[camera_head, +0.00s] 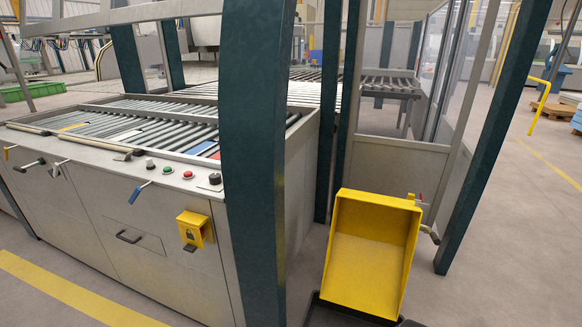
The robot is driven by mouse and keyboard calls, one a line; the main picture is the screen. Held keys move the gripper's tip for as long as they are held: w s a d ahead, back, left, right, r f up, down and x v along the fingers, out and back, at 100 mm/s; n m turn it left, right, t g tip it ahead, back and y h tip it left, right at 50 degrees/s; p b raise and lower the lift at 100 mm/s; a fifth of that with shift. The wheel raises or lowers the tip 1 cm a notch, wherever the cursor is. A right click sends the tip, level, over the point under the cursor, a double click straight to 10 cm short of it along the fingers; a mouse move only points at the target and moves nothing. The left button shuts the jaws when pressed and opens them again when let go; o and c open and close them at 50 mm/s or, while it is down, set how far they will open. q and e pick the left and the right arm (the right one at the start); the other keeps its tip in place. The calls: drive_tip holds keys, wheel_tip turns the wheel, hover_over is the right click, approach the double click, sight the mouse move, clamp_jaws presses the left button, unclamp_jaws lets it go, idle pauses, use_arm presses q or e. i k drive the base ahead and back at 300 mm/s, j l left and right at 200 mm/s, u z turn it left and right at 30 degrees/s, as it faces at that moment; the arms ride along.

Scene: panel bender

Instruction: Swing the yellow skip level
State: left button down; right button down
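The yellow skip (367,258) is at the lower right of the head view, between two dark teal posts. It is an open box, tipped so that its empty inside and sloping floor face me. Its lower end is over a dark tray or base (338,316), which the picture's bottom edge cuts off. A lever with a grey handle and a red part (425,222) shows beside the skip's upper right corner. Neither of my grippers is in view.
A grey machine cabinet with a roller top (150,230) fills the left. A teal post (255,160) stands left of the skip, and another (490,140) stands to its right. A yellow lock box (194,230) sticks out from the cabinet. Open floor (520,250) lies at the right.

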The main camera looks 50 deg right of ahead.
sight(372, 239)
drive_tip(key=k+l+z, duration=0.15)
drive_tip(key=z, duration=0.9)
drive_tip(key=k+l+z, duration=0.1)
drive_tip(key=l+z, duration=0.25)
drive_tip(key=l, duration=0.5)
drive_tip(key=l+z, duration=0.4)
drive_tip(key=l, duration=0.5)
